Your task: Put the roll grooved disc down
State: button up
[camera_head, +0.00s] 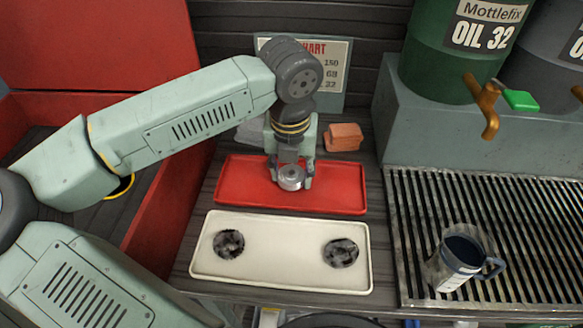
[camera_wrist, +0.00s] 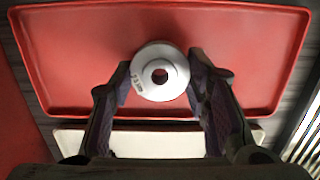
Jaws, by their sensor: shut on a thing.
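The roll grooved disc (camera_head: 290,178) is a small silvery ring-like part with a hole in its middle. In the wrist view the disc (camera_wrist: 160,52) shows pale with dark marks on its rim. My gripper (camera_head: 290,172) points down and is shut on the disc, one finger at each side. It holds the disc over the middle of the red tray (camera_head: 343,200). I cannot tell whether the disc touches the tray. The red tray (camera_wrist: 60,50) looks otherwise empty.
A cream tray (camera_head: 285,276) with two dark round patches (camera_head: 229,243) lies in front.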

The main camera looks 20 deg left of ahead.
aim_at(291, 179)
jog(key=shift+f, duration=0.45)
jog(key=shift+f+b, duration=0.2)
jog(key=shift+b, duration=0.1)
jog(key=o, duration=1.5)
jog(key=shift+r, duration=0.1)
jog(key=shift+r, duration=0.1)
notch_tip(291, 179, up, 12)
jog(key=s+b, duration=0.1)
jog(key=shift+s+d+b, duration=0.2)
jog(key=shift+b, duration=0.15)
